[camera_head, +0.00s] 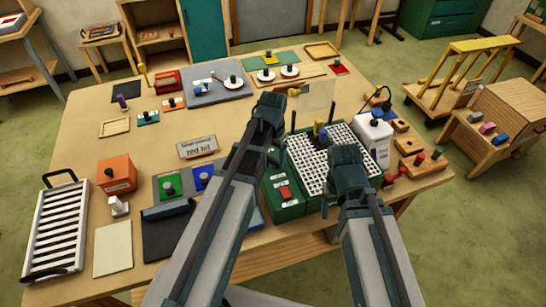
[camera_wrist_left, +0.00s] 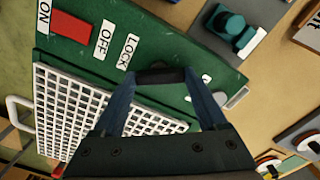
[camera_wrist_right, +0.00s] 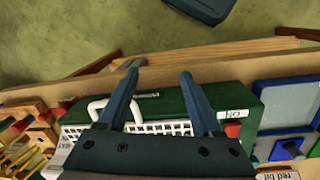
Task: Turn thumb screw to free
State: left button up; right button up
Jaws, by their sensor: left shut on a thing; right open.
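The green machine (camera_head: 284,196) with a white grid top stands at the middle right of the table. In the left wrist view the machine (camera_wrist_left: 150,30) shows a red switch and the labels ON, OFF and LOCK. My left gripper (camera_wrist_left: 162,77) is shut on a small black piece (camera_wrist_left: 160,75) beside the LOCK label, apparently the thumb screw; its shape is mostly hidden between the fingers. In the head view my left gripper (camera_head: 278,150) is at the machine's left side. My right gripper (camera_wrist_right: 160,72) is open and empty above the machine's front edge.
A clear upright sheet (camera_head: 316,96) stands behind the grid. A white container (camera_head: 375,140) stands right of it. A slatted rack (camera_head: 58,230) is at the far left. The table's left middle has bare room.

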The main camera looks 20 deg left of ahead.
aim_at(273, 159)
pick_arm(q)
jog(key=m, duration=0.6)
jog(key=shift+m, duration=0.4)
dwell(0.4)
jog(key=o, duration=1.3)
jog(key=shift+r, duration=0.1)
notch_tip(273, 159, up, 14)
jog(key=p, duration=1.3)
jog(key=shift+f+p, duration=0.2)
jog(key=shift+p, duration=0.2)
